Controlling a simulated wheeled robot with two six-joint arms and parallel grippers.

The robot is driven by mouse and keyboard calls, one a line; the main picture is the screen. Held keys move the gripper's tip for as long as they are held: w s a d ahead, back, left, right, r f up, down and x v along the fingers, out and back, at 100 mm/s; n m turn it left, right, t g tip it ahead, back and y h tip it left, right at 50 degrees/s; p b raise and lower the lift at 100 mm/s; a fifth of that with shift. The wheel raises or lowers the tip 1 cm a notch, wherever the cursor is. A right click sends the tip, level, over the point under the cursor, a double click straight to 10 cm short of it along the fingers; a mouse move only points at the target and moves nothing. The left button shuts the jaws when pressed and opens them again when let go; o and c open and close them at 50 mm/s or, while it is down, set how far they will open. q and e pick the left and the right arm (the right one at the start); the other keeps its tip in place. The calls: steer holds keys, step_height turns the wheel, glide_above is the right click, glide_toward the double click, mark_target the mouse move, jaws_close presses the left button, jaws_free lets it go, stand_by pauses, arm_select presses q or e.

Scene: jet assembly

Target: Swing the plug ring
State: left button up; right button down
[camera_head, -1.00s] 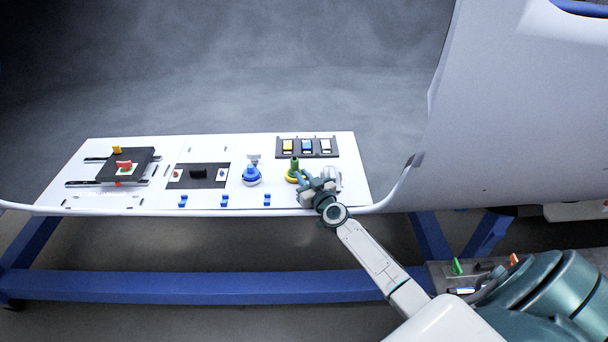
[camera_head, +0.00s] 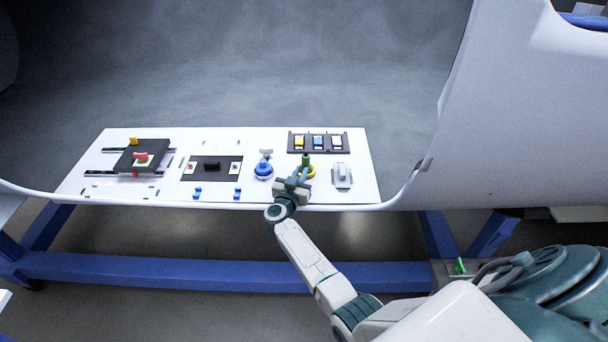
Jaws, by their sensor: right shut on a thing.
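The green plug (camera_head: 306,159) stands upright on the white panel, with the yellow plug ring (camera_head: 312,172) around its base. My right gripper (camera_head: 301,178) reaches in from the front, its blue fingers at the near left side of the ring. It is shut, it appears on the ring; the fingers and wrist hide part of the ring and the exact contact. My left gripper is not in view.
A blue plug (camera_head: 263,170) stands close to the left of the gripper. A grey lever (camera_head: 342,173) is to the right, and a black switch block (camera_head: 319,142) behind. Two blue clips (camera_head: 197,192) show at the front edge of the white panel (camera_head: 110,150).

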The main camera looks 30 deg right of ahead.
steer(key=shift+w+a+m+g+h, duration=0.15)
steer(key=shift+m+g+h, duration=0.2)
steer(key=shift+m+g, duration=0.1)
steer(key=shift+w+a+m+g+h, duration=0.1)
steer(key=shift+w+m+g+h, duration=0.05)
steer(key=shift+m+g+h, duration=0.25)
steer(key=c, duration=1.4)
jaws_free()
steer(key=shift+c, duration=0.2)
steer(key=shift+b, duration=0.3)
steer(key=b+v, duration=0.3)
steer(key=v, duration=0.7)
steer(key=shift+a, duration=0.4)
